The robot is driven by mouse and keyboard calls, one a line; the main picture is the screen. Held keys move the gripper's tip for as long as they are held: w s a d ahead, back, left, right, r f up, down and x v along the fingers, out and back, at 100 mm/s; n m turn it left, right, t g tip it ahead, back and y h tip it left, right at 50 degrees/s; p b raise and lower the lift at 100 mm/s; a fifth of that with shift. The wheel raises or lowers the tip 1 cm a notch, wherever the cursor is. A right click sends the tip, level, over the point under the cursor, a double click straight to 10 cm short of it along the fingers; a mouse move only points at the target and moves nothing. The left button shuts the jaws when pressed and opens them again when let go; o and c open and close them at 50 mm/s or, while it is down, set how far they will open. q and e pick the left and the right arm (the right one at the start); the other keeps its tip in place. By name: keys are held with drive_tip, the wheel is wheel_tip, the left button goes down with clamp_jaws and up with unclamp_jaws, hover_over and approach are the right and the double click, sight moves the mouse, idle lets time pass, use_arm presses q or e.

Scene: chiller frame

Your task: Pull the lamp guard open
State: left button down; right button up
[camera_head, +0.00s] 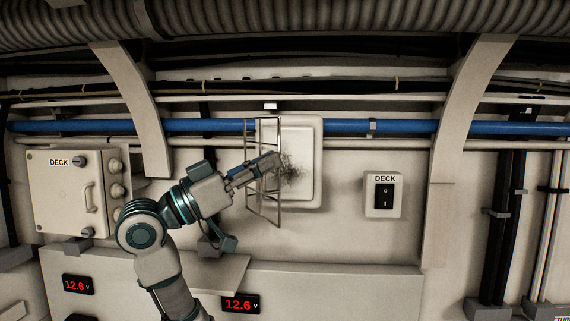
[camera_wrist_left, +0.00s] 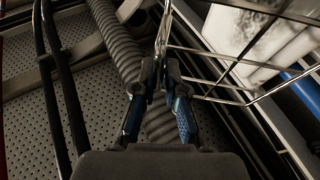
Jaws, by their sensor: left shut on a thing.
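The lamp guard (camera_head: 262,213) is a wire cage that stands out from the wall at the left side of the lamp. The lamp (camera_head: 304,150) is a pale rectangular housing on the wall with a dark speckled patch. My left gripper (camera_head: 272,161) is at the guard and shut on it. In the left wrist view, the gripper (camera_wrist_left: 161,72) has its fingers closed on a wire of the guard (camera_wrist_left: 215,62). The exact grip point is partly hidden by the fingers. My right gripper is not in view.
A DECK box (camera_head: 68,190) with knobs and a handle is on the wall at the left. A DECK switch (camera_head: 384,195) is to the right of the lamp. A blue pipe (camera_head: 415,128) runs behind the lamp. A ledge with red 12.6 V displays (camera_head: 241,304) lies below.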

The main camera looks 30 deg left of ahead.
use_arm(q)
drive_tip(key=s+a+m+g+h+p, duration=0.4)
drive_tip(key=a+g+h, duration=0.3)
drive_tip(key=a, duration=0.5)
drive_tip(key=shift+s+a+m+g+p, duration=0.2)
drive_tip(key=shift+a+m+g+p, duration=0.05)
drive_tip(key=shift+m+g+p, duration=0.5)
drive_tip(key=shift+d+r, duration=0.1)
drive_tip(key=c, duration=1.3)
unclamp_jaws()
drive_tip(key=shift+d, duration=0.1)
drive_tip(key=shift+w, duration=0.3)
wheel_tip(320, 180, up, 10)
drive_tip(key=shift+w+f, duration=0.15)
drive_tip(key=shift+f, duration=0.05)
